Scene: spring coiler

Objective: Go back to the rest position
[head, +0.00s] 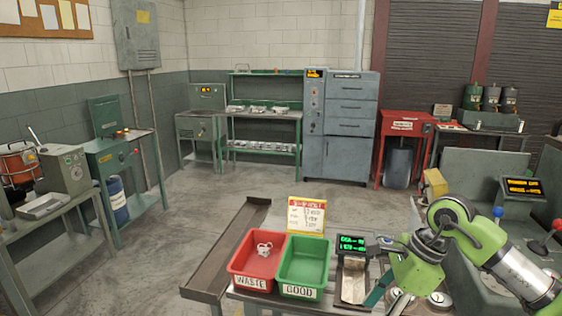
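My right arm comes in from the right edge, with green joints and a grey link. Its gripper (379,291) points down beside a metal tray (353,281) at the front of the bench. Only a dark finger part shows clearly, so its opening cannot be judged, and I see nothing held in it. My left gripper is not in view. A red bin marked WASTE (252,283) holds a small whitish piece (264,249). The green bin marked GOOD (300,291) beside it looks empty.
A green-lit display (352,243) stands behind the metal tray. A sign card (307,215) stands behind the bins. A grey machine with an amber display (523,187) is at the right, close to my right arm. Open floor (190,217) lies left of the bench.

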